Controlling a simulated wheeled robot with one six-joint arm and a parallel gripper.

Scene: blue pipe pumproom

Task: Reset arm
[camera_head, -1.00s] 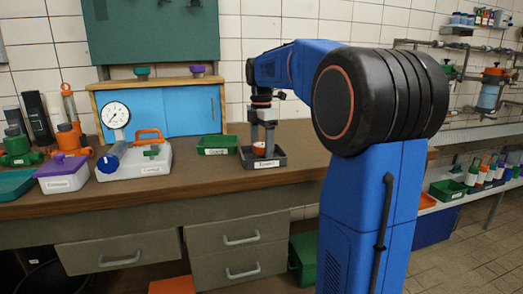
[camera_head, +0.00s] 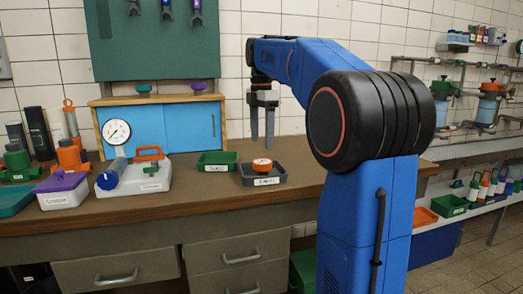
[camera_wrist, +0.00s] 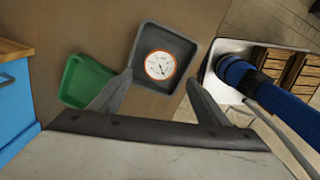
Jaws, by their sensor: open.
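My gripper (camera_head: 262,137) hangs fingers-down above the bench in the head view, raised clear of the grey tray below it. In the wrist view my gripper (camera_wrist: 160,90) has its two fingers spread with nothing between them. A small round gauge with an orange rim and white dial (camera_head: 262,165) sits in the dark grey tray (camera_head: 264,180). The wrist view shows the gauge (camera_wrist: 160,65) inside the grey tray (camera_wrist: 187,50), beyond the fingertips and not touched.
A green tray (camera_head: 216,166) stands left of the grey tray. A white case (camera_head: 147,180) with an orange handle, a pressure gauge (camera_head: 116,132) and a blue cabinet (camera_head: 163,128) stand further left. The wooden bench top (camera_head: 318,176) is clear to the right of the grey tray.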

